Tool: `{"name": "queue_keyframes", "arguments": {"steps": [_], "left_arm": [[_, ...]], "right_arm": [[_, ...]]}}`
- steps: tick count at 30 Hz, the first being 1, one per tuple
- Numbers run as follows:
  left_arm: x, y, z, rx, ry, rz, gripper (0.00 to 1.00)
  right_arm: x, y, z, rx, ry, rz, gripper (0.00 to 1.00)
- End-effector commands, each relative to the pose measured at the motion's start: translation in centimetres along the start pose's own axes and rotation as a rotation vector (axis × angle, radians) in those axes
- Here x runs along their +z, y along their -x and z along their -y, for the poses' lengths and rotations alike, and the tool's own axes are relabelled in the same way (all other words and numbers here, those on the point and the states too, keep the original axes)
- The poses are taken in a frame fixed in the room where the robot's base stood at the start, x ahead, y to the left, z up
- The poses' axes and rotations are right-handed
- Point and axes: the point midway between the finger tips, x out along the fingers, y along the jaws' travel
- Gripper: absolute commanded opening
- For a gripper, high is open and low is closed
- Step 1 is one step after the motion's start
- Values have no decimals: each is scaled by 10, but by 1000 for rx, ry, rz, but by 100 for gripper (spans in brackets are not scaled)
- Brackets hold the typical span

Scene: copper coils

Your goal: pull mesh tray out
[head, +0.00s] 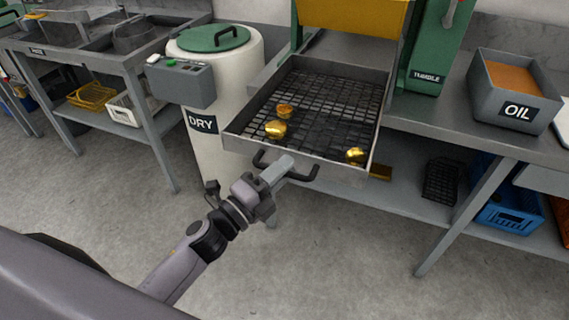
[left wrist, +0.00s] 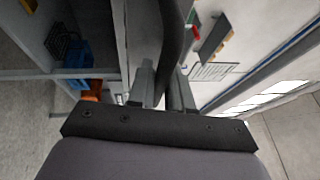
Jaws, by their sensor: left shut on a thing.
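The mesh tray (head: 330,92) is a grey metal tray with a dark wire-mesh floor. It sticks out past the bench front, below the green tumbler. Several copper or gold-coloured pieces (head: 275,129) lie on its mesh. A dark bar handle (head: 303,178) is on its front face. My left gripper (head: 284,168) is shut on the handle near its middle. In the left wrist view the fingers (left wrist: 160,88) close around the dark handle bar (left wrist: 172,45). My right gripper is in neither view.
The white DRY drum (head: 215,110) with a green lid stands close left of the tray. A grey OIL bin (head: 513,90) sits on the bench to the right. A blue crate (head: 508,216) is on the lower shelf. The floor in front is clear.

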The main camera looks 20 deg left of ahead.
Motion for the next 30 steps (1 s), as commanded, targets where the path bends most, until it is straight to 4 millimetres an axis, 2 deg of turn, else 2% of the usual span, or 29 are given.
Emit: {"name": "queue_keyframes", "arguments": {"steps": [18, 19, 30], "left_arm": [[-2, 7, 1, 1, 0, 1, 0], [-2, 7, 1, 1, 0, 1, 25], [-2, 10, 1, 1, 0, 1, 25]], "right_arm": [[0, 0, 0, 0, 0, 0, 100], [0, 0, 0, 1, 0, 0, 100], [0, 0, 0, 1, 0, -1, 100]]}}
